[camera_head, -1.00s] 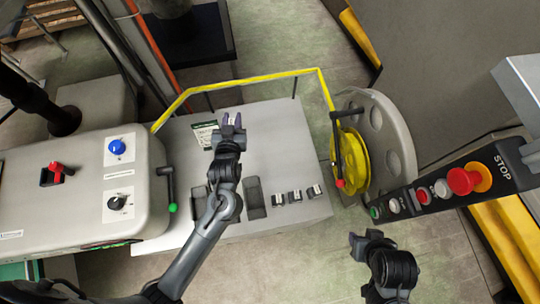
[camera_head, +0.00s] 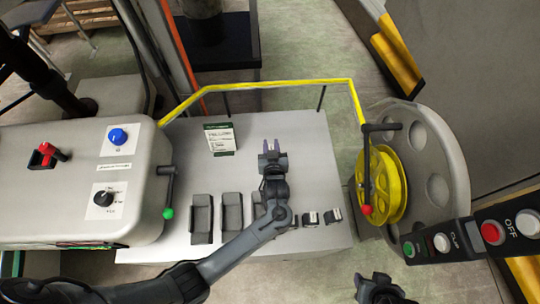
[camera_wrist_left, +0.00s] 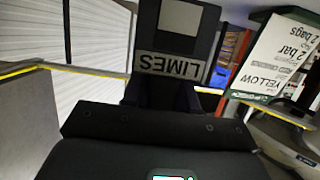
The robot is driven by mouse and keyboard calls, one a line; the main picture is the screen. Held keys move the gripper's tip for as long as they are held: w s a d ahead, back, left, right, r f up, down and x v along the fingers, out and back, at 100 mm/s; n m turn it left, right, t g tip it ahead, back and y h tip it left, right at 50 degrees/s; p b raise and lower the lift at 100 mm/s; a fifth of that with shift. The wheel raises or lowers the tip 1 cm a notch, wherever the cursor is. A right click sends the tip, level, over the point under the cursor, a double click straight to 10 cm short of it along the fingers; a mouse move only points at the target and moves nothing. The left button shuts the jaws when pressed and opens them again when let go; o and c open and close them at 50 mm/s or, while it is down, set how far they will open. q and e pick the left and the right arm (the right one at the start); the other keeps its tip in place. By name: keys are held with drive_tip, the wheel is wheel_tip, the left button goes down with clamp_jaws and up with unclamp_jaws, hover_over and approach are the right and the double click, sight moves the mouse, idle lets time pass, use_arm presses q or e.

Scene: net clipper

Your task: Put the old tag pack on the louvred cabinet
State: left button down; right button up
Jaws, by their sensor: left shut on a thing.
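My left gripper (camera_head: 272,147) is above the grey tabletop, right of the printed card. In the left wrist view it is shut on a dark tag pack (camera_wrist_left: 178,45) with a grey panel and a label reading LIMES, upside down. In the head view the pack is too small to make out between the fingers. Pale slatted panels (camera_wrist_left: 100,35) show at the left of the wrist view; I cannot tell whether they are the louvred cabinet. My right gripper (camera_head: 380,290) is partly cut off at the bottom edge, and its fingers are unclear.
The grey table (camera_head: 310,150) has a yellow rail (camera_head: 260,84) at its back. The card (camera_head: 220,139) stands left of my gripper. Dark holders (camera_head: 201,217) and small labelled blocks (camera_head: 311,217) line the front. A yellow reel (camera_head: 384,185) is at right, a control housing (camera_head: 70,205) at left.

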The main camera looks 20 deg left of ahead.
use_arm(q)
drive_tip(key=shift+f+b, duration=0.6)
drive_tip(key=shift+f, duration=1.4)
drive_tip(key=shift+f, duration=0.1)
drive_tip(key=c, duration=0.9)
unclamp_jaws()
drive_tip(key=shift+p+v, duration=0.85)
drive_tip(key=shift+v, duration=2.9)
